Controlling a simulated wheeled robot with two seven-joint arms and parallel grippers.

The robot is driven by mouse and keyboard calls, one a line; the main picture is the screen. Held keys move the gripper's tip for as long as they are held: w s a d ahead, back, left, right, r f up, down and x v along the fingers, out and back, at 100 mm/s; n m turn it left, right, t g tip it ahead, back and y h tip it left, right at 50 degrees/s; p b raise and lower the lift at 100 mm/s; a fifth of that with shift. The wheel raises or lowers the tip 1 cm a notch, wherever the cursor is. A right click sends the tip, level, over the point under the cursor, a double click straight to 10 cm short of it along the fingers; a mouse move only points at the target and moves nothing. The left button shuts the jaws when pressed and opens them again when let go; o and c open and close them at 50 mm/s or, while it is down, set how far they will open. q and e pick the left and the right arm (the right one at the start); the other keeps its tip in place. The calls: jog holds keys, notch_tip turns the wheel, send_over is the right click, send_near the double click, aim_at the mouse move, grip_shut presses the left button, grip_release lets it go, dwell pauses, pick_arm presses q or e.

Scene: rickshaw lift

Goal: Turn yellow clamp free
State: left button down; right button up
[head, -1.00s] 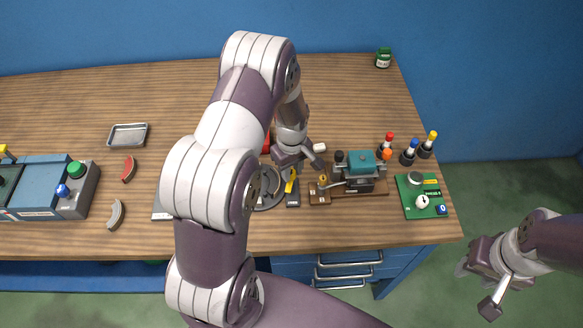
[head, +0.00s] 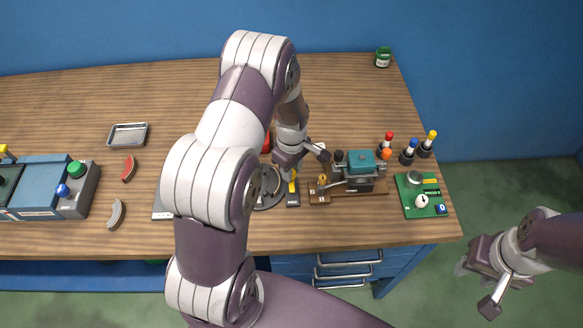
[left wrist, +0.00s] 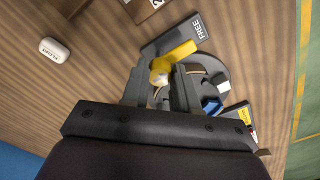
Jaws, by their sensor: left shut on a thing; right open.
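The yellow clamp (head: 293,187) is a small lever beside a dark round fixture (head: 267,190) on the workbench. In the left wrist view, its round yellow knob (left wrist: 160,70) sits between the two fingers of my left gripper (left wrist: 160,88), which is shut on it. The clamp's yellow arm (left wrist: 181,51) lies against a dark plate marked FREE (left wrist: 190,36). In the head view my left gripper (head: 287,172) comes down from above and partly hides the fixture. My right gripper (head: 476,288) is open and empty, off the bench's right side.
A wooden base with a teal-topped device (head: 362,163) stands right of the clamp. A green board (head: 421,196) and colour-topped posts (head: 408,153) are further right. The back of the bench is mostly clear.

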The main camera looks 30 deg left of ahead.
pick_arm(q)
jog(key=shift+w, duration=0.1)
jog(key=c, duration=0.9)
grip_release()
jog(key=shift+o, duration=0.2)
notch_tip(320, 180, up, 13)
jog(key=b, duration=0.1)
jog(key=shift+b, duration=0.4)
jog(key=shift+f, duration=0.1)
